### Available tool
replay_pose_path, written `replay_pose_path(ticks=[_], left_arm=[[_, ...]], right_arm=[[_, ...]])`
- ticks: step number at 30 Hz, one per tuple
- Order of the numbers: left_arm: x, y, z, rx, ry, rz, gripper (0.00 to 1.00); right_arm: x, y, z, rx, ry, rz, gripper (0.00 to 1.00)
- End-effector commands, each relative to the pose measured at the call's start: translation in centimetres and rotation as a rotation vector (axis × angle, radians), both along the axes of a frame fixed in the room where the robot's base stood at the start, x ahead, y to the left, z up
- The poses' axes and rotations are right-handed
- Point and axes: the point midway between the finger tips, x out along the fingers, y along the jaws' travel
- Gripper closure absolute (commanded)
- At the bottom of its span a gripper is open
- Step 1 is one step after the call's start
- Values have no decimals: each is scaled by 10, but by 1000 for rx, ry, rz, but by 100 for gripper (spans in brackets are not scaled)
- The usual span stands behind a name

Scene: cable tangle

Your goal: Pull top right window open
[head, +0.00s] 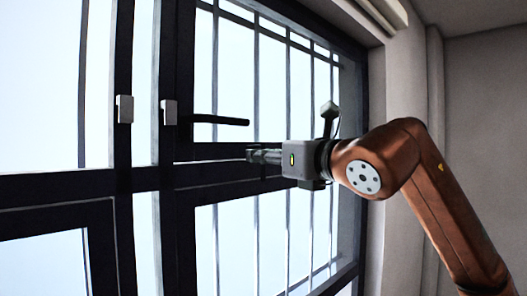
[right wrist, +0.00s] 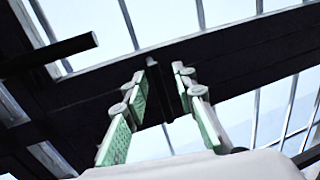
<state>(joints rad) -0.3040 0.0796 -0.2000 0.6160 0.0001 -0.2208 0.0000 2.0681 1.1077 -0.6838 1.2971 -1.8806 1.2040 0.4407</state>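The top right window (head: 236,151) has a dark frame, bright glass and several thin vertical bars. The handle also shows at the upper left of the right wrist view (right wrist: 50,55). My right gripper (head: 252,156) is just below and right of the handle's free end, in front of the dark crossbar. In the right wrist view its two green-padded fingers (right wrist: 159,72) are apart, with the dark frame behind them. The handle is outside the fingers. My left gripper is not in view.
A second pale grey mount (head: 124,109) sits on the dark upright to the left. Lower panes (head: 235,235) with bars lie below the crossbar. A grey wall (head: 480,120) stands on the right, behind my right arm.

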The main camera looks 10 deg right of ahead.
Motion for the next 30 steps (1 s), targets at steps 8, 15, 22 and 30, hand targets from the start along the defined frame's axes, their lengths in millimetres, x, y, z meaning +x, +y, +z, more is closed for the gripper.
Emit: replay_pose_path(ticks=[8,15,22,30], left_arm=[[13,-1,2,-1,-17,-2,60],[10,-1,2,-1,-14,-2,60],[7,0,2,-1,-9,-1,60],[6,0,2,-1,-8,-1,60]], right_arm=[[5,2,0,0,-1,1,75],[4,2,0,0,-1,2,86],[4,2,0,0,-1,2,100],[4,2,0,0,-1,2,100]])
